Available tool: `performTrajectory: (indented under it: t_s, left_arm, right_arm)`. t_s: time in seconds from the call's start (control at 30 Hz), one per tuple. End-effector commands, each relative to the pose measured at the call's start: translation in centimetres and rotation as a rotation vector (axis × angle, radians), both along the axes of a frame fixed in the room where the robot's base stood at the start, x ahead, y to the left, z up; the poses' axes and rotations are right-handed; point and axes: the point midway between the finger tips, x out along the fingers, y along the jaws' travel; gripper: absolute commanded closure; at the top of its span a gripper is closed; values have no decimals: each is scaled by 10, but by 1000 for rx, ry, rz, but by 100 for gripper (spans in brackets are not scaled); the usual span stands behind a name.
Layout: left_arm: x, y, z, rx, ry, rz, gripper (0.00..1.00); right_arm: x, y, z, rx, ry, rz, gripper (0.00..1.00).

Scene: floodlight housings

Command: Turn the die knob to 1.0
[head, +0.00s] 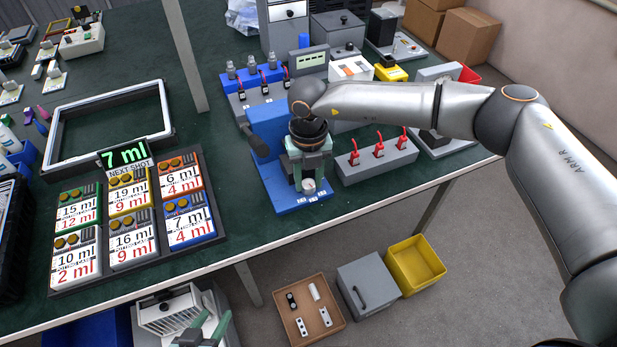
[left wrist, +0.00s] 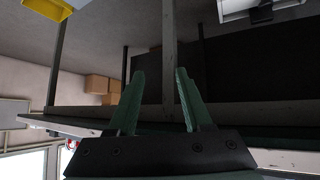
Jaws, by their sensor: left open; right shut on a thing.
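The blue machine (head: 268,130) stands near the front edge of the green table, with a blue base that carries small white labels. A small pale knob (head: 308,186) is low at its front, taken here as the die knob. My right gripper (head: 306,178) reaches down in front of the machine, its fingers shut on the knob. The knob's pointer and scale are too small to read. My left gripper (head: 204,334) is low at the picture's bottom edge, below the table front. In the left wrist view its two green fingers (left wrist: 160,103) are apart with nothing between them.
A grey box with red switches (head: 378,158) stands right of the machine. A rack of number cards (head: 133,258) lies to the left, under a "7 ml" sign (head: 124,153). Below the table are a brown tray (head: 335,325), a grey case (head: 368,285) and a yellow bin (head: 416,264).

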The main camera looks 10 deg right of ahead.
Motion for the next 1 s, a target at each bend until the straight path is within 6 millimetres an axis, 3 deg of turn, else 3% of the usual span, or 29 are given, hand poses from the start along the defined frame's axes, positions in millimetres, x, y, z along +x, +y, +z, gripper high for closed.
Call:
performTrajectory:
  t_s: [0.37,1.0]
  left_arm:
    - [-2,-5,-12,-6,12,-10,50]
    - [8,-15,-13,-17,-4,-30,50]
  right_arm:
    - [1,0,-1,0,-1,177,100]
    - [1,-1,0,-1,-2,508,100]
